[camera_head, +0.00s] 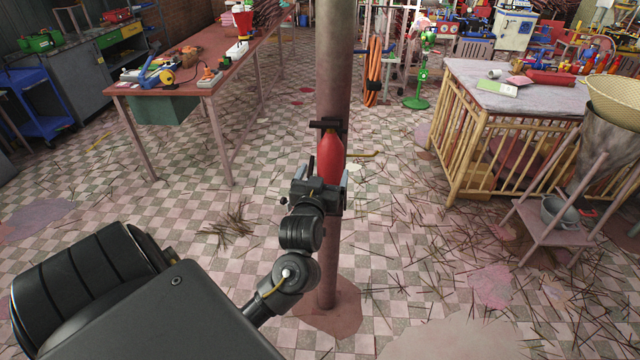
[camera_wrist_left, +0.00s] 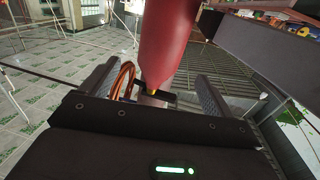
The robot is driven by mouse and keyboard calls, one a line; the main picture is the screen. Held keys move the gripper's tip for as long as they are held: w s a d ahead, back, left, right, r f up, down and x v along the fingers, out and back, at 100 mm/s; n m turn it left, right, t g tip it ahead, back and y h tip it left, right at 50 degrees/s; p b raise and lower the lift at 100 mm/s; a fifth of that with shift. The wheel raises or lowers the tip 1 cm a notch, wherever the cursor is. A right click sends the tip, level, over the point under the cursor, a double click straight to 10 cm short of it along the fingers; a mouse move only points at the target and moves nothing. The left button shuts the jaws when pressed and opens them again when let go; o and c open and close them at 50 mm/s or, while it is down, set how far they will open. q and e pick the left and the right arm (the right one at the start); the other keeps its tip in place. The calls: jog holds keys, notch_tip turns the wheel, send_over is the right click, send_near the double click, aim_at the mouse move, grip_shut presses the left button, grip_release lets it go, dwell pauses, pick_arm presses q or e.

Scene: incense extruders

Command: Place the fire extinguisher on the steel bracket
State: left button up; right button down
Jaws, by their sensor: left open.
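The red fire extinguisher (camera_head: 331,158) is upright against the brown pole in the head view, just under a dark bracket (camera_head: 326,125) fixed to the pole. I cannot tell whether it hangs on that bracket or touches it. My left gripper (camera_head: 325,182) is at the extinguisher's lower part and hides some of it. In the left wrist view the extinguisher (camera_wrist_left: 167,40) stands before the open left gripper (camera_wrist_left: 155,90), roughly between its two fingers, with gaps on both sides. A dark piece with a yellow tip shows at its narrow end. My right gripper is not in view.
The pole (camera_head: 335,70) rises from the tiled floor, which is littered with thin sticks. A long red-topped table (camera_head: 190,60) stands to the left. A fenced table (camera_head: 500,90) and a small wooden stand (camera_head: 555,228) are to the right. Floor around the pole is mostly free.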

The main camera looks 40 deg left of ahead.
pick_arm(q)
jog(key=shift+v, duration=1.65)
jog(key=w+d+f+m+g+h, duration=0.1)
jog(key=d+f+m+g+h, duration=0.1)
jog(key=f, duration=1.1)
jog(key=d+f+m+g+h, duration=0.1)
jog(key=d+f+m+g, duration=0.15)
jog(key=f, duration=1.05)
jog(key=s+d+f+m+g+h, duration=0.1)
jog(key=s+f, duration=0.3)
jog(key=f, duration=0.4)
jog(key=s+d+f+m+g+h, duration=0.1)
jog(key=s+d+f, duration=0.15)
jog(key=f, duration=0.65)
jog(key=s+d+f+m+g+h, duration=0.1)
jog(key=s+f+g+h, duration=0.15)
jog(key=s+f, duration=1)
jog(key=s+d+f+g, duration=0.1)
jog(key=s+f+g, duration=0.2)
jog(key=s, duration=0.9)
jog(key=s+d+f+g, duration=0.2)
jog(key=s+f, duration=0.3)
jog(key=s, duration=0.7)
jog(key=shift+s+d+f+g+h, duration=0.15)
jog(key=shift+s+d+g+h, duration=0.15)
jog(key=shift+g+h, duration=0.15)
jog(key=shift+m, duration=0.25)
